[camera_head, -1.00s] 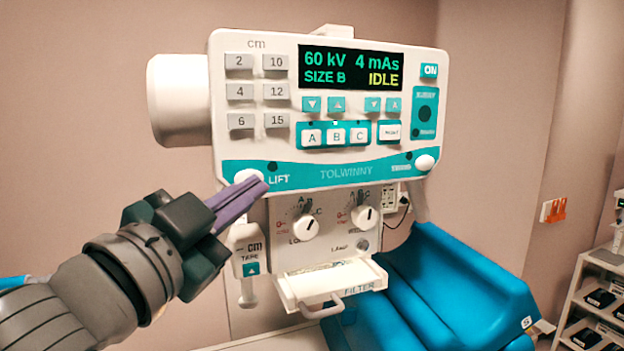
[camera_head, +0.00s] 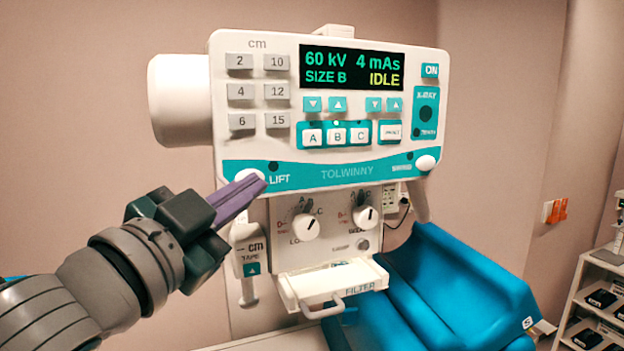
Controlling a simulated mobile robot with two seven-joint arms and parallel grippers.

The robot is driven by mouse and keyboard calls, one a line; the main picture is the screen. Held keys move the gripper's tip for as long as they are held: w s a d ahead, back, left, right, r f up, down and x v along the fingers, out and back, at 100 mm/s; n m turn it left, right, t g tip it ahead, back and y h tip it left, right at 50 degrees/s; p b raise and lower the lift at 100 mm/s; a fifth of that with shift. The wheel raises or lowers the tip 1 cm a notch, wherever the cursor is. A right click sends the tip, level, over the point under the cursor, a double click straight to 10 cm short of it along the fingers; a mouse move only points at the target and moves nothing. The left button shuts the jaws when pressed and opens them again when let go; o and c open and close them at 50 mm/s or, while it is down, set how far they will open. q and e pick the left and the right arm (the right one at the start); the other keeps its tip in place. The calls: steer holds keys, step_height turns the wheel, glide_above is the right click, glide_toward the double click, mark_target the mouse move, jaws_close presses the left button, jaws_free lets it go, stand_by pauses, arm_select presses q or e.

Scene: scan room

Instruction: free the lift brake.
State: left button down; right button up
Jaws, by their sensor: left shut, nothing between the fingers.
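The X-ray control head (camera_head: 330,112) faces me, with a lit display (camera_head: 350,72) reading 60 kV, 4 mAs, SIZE B, IDLE. On its lower teal band, the word LIFT stands beside a round white lift brake button (camera_head: 248,175) at the left. A small dark lamp (camera_head: 273,166) sits above the word LIFT. My left gripper (camera_head: 262,181) is shut and empty. Its purple fingertips are at the lift button and cover part of it; I cannot tell whether they press it. My right gripper is not in view.
A second white button (camera_head: 425,163) sits at the band's right end. Below the head are two knobs (camera_head: 306,226) and a filter drawer (camera_head: 332,285) with a handle. A blue padded support (camera_head: 440,290) fills the lower right; a shelf cart (camera_head: 600,300) stands at the right edge.

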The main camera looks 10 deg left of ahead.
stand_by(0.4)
arm_select(q)
steer(key=shift+s+d, duration=0.25)
steer(key=shift+s, duration=0.15)
steer(key=s+d, duration=0.3)
steer(key=s, duration=0.2)
steer(key=shift+d+p, duration=0.2)
steer(key=shift+p, duration=0.25)
